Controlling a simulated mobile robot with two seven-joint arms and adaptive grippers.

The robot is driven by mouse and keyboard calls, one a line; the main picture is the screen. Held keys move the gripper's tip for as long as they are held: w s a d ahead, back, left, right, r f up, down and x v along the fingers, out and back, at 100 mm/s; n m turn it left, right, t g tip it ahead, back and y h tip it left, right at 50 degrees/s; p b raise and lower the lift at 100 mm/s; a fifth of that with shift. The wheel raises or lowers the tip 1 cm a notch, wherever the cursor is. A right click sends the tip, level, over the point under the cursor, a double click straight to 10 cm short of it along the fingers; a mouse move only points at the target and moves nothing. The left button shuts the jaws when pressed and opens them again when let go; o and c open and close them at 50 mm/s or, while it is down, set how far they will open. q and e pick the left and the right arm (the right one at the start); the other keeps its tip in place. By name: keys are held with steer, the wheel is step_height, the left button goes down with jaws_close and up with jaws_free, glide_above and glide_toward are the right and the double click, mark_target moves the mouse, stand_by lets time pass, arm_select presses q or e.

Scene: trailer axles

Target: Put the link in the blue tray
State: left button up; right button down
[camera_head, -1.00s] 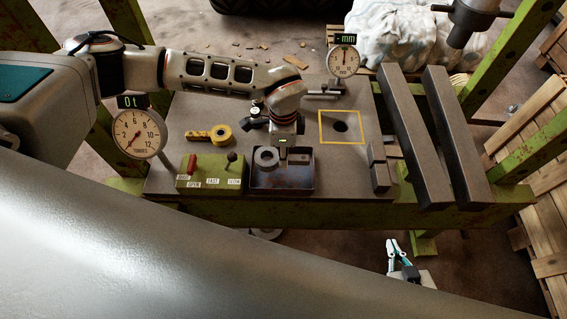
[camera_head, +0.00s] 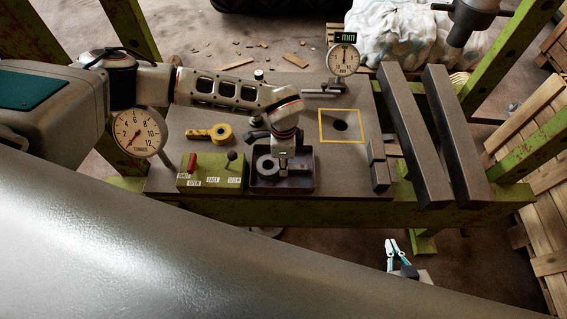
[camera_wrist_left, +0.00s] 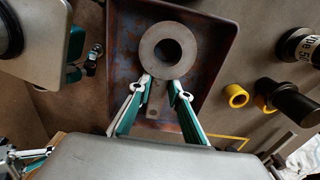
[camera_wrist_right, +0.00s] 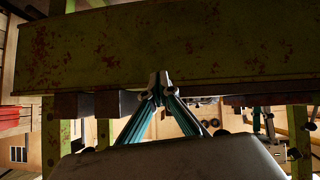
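The blue tray (camera_head: 312,188), dark and rust-stained inside, sits at the bench's front edge. A grey ring (camera_head: 267,164) lies in it and also shows in the left wrist view (camera_wrist_left: 167,50). A small grey flat piece with a hole (camera_wrist_left: 155,100), which looks like the link, lies in the tray beside the ring. My left gripper (camera_wrist_left: 160,86) points down into the tray, fingers apart on either side of this piece; I cannot tell whether they touch it. My right gripper (camera_head: 393,245) is shut and empty in front of the bench; its tips meet in the right wrist view (camera_wrist_right: 158,85).
A green control box (camera_head: 210,172) with a lever stands left of the tray, a yellow-ended tool (camera_head: 212,133) behind it. A yellow square (camera_head: 342,127) surrounds a hole at right. Dial gauges (camera_head: 138,133) and heavy beams (camera_head: 415,135) flank the bench. The green bench front (camera_wrist_right: 170,45) faces my right gripper.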

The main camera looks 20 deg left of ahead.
arm_select(q)
steer(key=shift+o, duration=1.3)
steer(key=shift+r, duration=0.1)
step_height(320, 180, up, 12)
steer(key=b, duration=0.1)
